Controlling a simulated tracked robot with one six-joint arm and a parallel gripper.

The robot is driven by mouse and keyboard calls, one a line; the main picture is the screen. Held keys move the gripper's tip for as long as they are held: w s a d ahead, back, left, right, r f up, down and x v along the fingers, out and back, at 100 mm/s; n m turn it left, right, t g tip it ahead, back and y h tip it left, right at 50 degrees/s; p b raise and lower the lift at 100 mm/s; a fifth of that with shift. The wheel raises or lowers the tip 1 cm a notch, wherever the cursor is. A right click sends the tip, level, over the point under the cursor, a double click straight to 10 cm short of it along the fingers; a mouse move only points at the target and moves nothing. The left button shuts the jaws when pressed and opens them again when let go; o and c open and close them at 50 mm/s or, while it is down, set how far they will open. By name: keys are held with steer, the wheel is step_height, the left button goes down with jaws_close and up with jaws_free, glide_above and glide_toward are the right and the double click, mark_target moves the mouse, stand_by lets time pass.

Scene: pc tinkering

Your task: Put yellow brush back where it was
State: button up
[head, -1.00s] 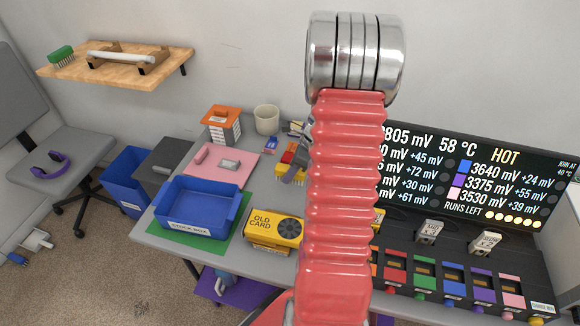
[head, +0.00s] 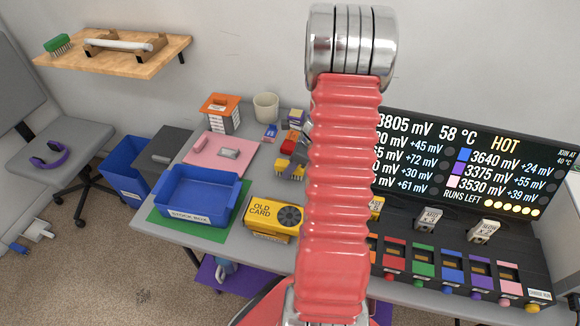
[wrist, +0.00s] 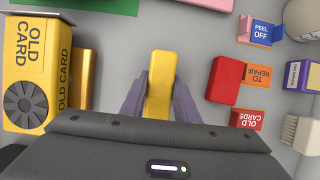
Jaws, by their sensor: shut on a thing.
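The yellow brush (wrist: 158,82) is upright in the middle of the wrist view, seen from above, with its long yellow back toward the camera. My gripper (wrist: 159,100) is shut on it, one purple-grey finger on each side. In the head view the yellow brush (head: 291,166) shows left of my red arm, its pale bristles pointing down over the grey table. My gripper is mostly hidden behind the arm there. I cannot tell whether the bristles touch the table.
The yellow old card box (head: 272,218) stands left of the brush; a red block (wrist: 223,81) lies to its right. A blue stock box (head: 201,196) and pink mat (head: 246,158) are further left. A wall shelf (head: 160,55) holds a green brush (head: 57,43).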

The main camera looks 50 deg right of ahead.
steer(key=shift+f, duration=0.35)
stand_by(0.3)
steer(key=o, duration=0.7)
steer(key=o, duration=0.6)
steer(key=shift+c, duration=0.2)
steer(key=shift+v, duration=4)
steer(key=shift+f, duration=0.15)
